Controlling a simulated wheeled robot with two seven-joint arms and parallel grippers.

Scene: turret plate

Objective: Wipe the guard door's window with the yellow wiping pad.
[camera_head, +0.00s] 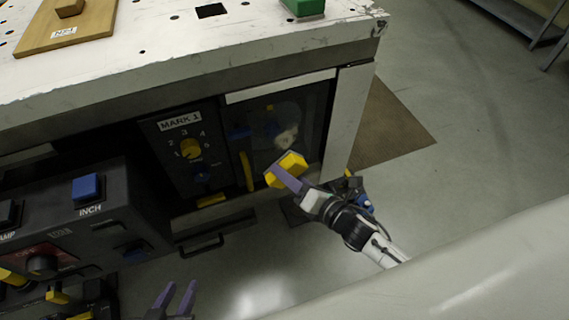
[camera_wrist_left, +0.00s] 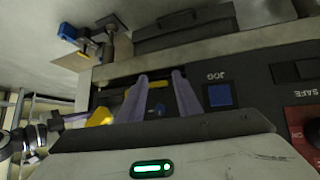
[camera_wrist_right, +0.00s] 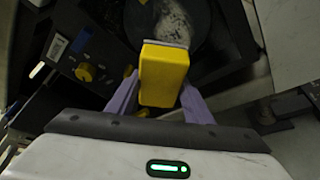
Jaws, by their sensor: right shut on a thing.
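The guard door's window (camera_head: 283,122) is a dark pane in the front of the bench, with a pale smudge on it. The window also shows in the right wrist view (camera_wrist_right: 215,32).
A black control box with a blue INCH button (camera_head: 87,187) juts out at the left. The bench top (camera_head: 160,60) holds a wooden board (camera_head: 70,30) and a green block (camera_head: 304,7).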

